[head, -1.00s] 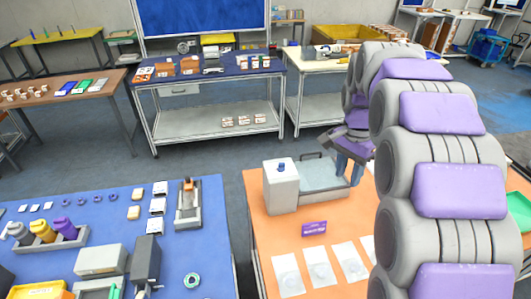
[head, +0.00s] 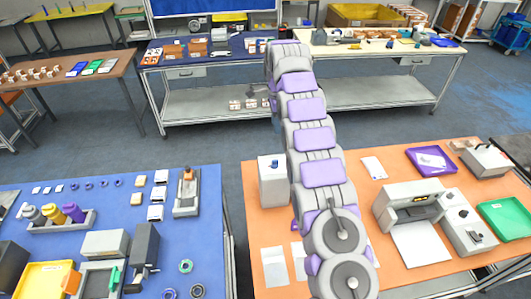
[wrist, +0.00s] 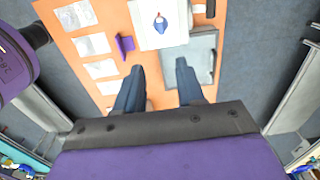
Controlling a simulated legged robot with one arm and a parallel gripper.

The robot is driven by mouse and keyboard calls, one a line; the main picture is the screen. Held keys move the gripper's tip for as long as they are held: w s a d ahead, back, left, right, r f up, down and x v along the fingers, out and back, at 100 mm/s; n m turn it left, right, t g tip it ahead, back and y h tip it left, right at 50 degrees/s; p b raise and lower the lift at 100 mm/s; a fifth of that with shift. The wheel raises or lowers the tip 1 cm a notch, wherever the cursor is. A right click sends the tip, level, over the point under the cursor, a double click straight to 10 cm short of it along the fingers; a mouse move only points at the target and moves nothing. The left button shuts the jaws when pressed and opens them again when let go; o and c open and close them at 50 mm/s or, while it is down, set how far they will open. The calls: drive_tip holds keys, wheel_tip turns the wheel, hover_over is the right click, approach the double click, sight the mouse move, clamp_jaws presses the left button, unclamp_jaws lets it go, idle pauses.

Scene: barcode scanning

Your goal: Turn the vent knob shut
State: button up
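The vent knob (wrist: 160,22) is small and blue with a red part. It sits on top of a white box (wrist: 158,38) on the orange table. In the head view my gripper is mostly hidden behind my arm.
A grey lidded tray (wrist: 202,58) adjoins the white box. A purple sign (wrist: 125,46) and several white sheets (wrist: 92,44) lie on the orange table (head: 390,172). A grey machine (head: 408,205) stands to the right. The blue table (head: 125,225) is at the left.

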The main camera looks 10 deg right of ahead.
approach(274, 163)
drive_tip(key=f, duration=0.7)
drive_tip(key=shift+w+f, duration=0.35)
clamp_jaws()
idle(0.4)
